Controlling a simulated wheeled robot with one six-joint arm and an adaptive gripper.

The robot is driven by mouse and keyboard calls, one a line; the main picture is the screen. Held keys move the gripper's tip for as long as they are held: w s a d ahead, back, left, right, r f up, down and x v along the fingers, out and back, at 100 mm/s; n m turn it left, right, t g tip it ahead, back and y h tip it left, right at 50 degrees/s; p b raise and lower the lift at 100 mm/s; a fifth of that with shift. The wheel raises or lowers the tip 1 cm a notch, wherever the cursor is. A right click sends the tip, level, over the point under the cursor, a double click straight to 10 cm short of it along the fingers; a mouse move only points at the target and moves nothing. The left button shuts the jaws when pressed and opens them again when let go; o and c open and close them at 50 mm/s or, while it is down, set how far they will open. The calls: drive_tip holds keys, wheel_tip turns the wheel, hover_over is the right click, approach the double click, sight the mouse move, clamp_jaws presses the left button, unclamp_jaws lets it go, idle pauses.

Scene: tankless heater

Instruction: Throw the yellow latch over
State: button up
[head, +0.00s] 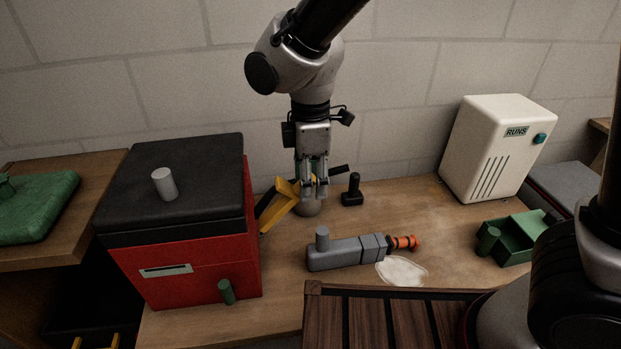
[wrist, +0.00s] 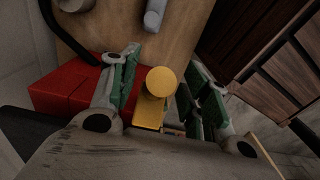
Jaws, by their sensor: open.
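The yellow latch (head: 286,196) sits at the right side of the red box (head: 190,262) with the black lid (head: 180,185), tilted in the head view. My gripper (head: 315,190) hangs pointing down just right of the latch. In the wrist view, the latch's round yellow end (wrist: 161,81) lies between my two green-padded fingers (wrist: 155,88), with a yellow bar below it. The fingers are apart, with room on the right side of the latch. I cannot tell whether the left finger touches it. The latch's base is partly hidden.
A grey tool-like body (head: 345,252) with an orange end and a pale puddle (head: 402,271) lie on the wooden bench. A black knobbed piece (head: 352,191) stands right of my gripper. A cream heater (head: 497,148) and a green tray (head: 517,239) stand farther right.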

sight(278, 181)
drive_tip(key=shift+f, duration=0.2)
clamp_jaws()
drive_tip(key=shift+r, duration=0.1)
drive_tip(key=shift+s+a+r+h, duration=0.15)
drive_tip(key=shift+a+r+h, duration=0.25)
drive_tip(key=shift+a+h, duration=0.15)
drive_tip(key=a+r+h, duration=0.1)
drive_tip(key=a+h, duration=0.1)
drive_tip(key=s+a+r+t+h, duration=0.1)
drive_tip(key=a, duration=0.2)
drive_tip(key=s+a+r+h, duration=0.1)
drive_tip(key=a+h, duration=0.1)
drive_tip(key=shift+a+t+h, duration=0.15)
drive_tip(key=shift+t+h, duration=0.2)
drive_tip(key=shift+t, duration=0.05)
drive_tip(key=shift+s+a+r+h, duration=0.1)
drive_tip(key=shift+s+a+h, duration=0.05)
drive_tip(key=shift+a+h, duration=0.4)
drive_tip(key=shift+s+a+r+h, duration=0.1)
drive_tip(key=shift+a+h, duration=0.25)
drive_tip(key=shift+a, duration=0.3)
drive_tip(key=shift+t, duration=0.3)
